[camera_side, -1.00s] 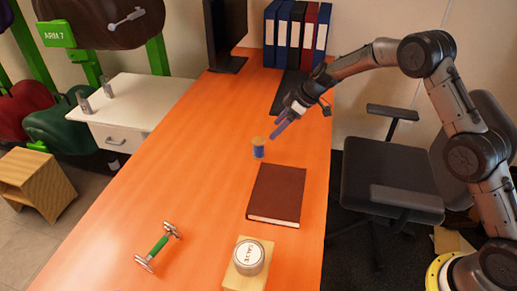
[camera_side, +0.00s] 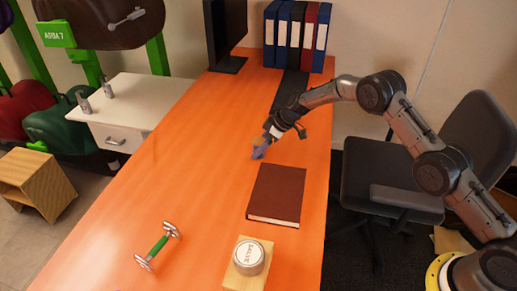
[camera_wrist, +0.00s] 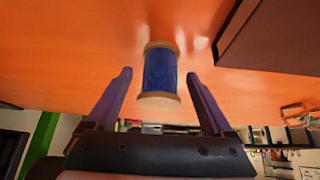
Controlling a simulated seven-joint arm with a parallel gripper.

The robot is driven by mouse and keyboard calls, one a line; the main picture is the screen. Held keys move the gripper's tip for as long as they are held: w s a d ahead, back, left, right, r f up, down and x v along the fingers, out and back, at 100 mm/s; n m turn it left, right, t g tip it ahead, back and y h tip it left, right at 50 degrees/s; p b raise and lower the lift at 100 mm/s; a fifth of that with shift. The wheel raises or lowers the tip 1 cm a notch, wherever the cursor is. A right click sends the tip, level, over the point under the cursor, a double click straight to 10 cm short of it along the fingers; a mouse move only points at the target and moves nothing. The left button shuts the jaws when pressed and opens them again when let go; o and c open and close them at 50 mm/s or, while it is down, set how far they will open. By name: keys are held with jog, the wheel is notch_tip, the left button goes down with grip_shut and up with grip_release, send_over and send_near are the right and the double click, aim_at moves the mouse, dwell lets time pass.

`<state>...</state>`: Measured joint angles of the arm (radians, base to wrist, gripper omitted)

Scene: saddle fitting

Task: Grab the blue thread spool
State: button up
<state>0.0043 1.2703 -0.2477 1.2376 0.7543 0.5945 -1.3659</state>
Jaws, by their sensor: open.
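The blue thread spool (camera_wrist: 160,72) stands on the orange table in the wrist view, with pale wooden ends and blue thread around its middle. My gripper (camera_wrist: 160,85) is open, with one purple finger on each side of the spool's near end. A gap shows between each finger and the spool. In the side view my gripper (camera_side: 259,152) is low over the table, just beyond the book. There its fingers hide the spool almost wholly.
A dark red book (camera_side: 276,195) lies close to the gripper. A tin on a wooden block (camera_side: 247,262) and a green-handled tool (camera_side: 158,246) are nearer the front. Binders (camera_side: 297,36) and a monitor (camera_side: 225,35) stand at the back. The table's left side is clear.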

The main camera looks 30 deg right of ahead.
jog(key=shift+w+a+f, duration=0.15)
jog(key=shift+f, duration=0.15)
jog(key=c, duration=1.3)
jog(key=shift+r, duration=0.1)
jog(key=shift+c, duration=0.2)
